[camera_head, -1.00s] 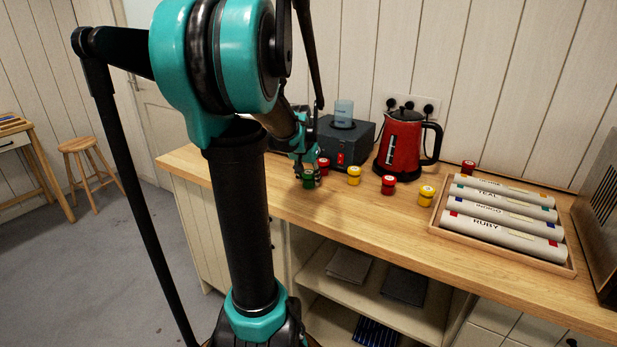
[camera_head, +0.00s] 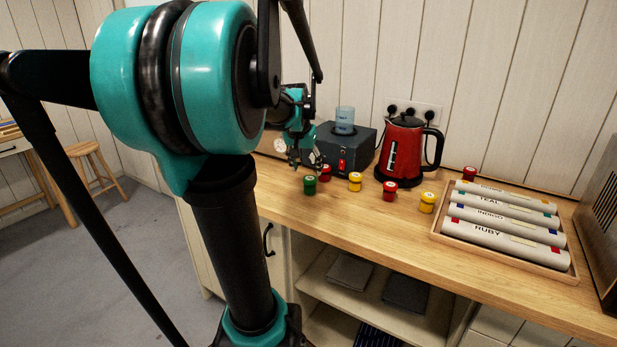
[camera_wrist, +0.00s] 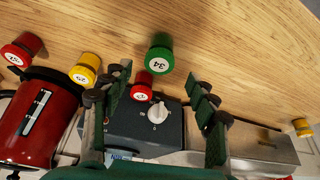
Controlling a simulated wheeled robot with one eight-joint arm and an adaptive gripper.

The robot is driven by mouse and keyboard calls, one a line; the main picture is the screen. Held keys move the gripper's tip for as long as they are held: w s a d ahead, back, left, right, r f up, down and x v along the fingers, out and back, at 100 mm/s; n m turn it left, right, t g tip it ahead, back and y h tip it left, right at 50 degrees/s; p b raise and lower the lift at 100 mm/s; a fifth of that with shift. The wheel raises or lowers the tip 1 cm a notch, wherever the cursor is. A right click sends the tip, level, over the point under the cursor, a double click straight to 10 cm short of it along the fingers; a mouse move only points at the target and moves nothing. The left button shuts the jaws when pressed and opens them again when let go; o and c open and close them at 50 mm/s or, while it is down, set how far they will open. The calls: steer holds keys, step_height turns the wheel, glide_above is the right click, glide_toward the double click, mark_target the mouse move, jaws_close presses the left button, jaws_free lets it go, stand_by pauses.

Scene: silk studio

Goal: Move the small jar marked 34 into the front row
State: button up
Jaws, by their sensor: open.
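The small green jar marked 34 (camera_head: 310,185) stands upright on the wooden counter, nearer the front edge than the red jar (camera_head: 324,172) beside it. In the wrist view the green jar (camera_wrist: 160,57) shows its white label with 34, beyond the fingertips. My gripper (camera_head: 305,160) is above and behind the green jar, apart from it. In the wrist view its two fingers (camera_wrist: 160,98) are spread wide with nothing held; the red jar (camera_wrist: 142,85) shows in the gap between them. Further along the counter stand a yellow jar (camera_head: 355,181), a red jar (camera_head: 389,190) and another yellow jar (camera_head: 427,202).
A grey box with a dial (camera_head: 343,150) and a red kettle (camera_head: 403,150) stand behind the jars. A tray of labelled rolls (camera_head: 437,226) is at right, with a red jar (camera_head: 469,173) behind its left corner. The counter's front strip (camera_head: 350,220) is clear.

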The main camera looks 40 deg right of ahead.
steer(key=w+a+f+n+t+y, duration=0.1)
steer(key=w+a+f+n, duration=0.3)
steer(key=a, duration=0.8)
steer(key=a+f+n+t+y, duration=0.1)
steer(key=a+f+n, duration=0.2)
steer(key=a+f, duration=0.55)
steer(key=s+a+f+n+y, duration=0.1)
steer(key=s+a+f+n, duration=0.1)
steer(key=a, duration=0.7)
steer(key=s+a+f+n, duration=0.3)
steer(key=s+a+f, duration=0.2)
steer(key=a, duration=0.4)
steer(key=shift+s+a+f+n+y, duration=0.2)
steer(key=shift+s+n+y, duration=0.1)
steer(key=shift+s+y, duration=0.15)
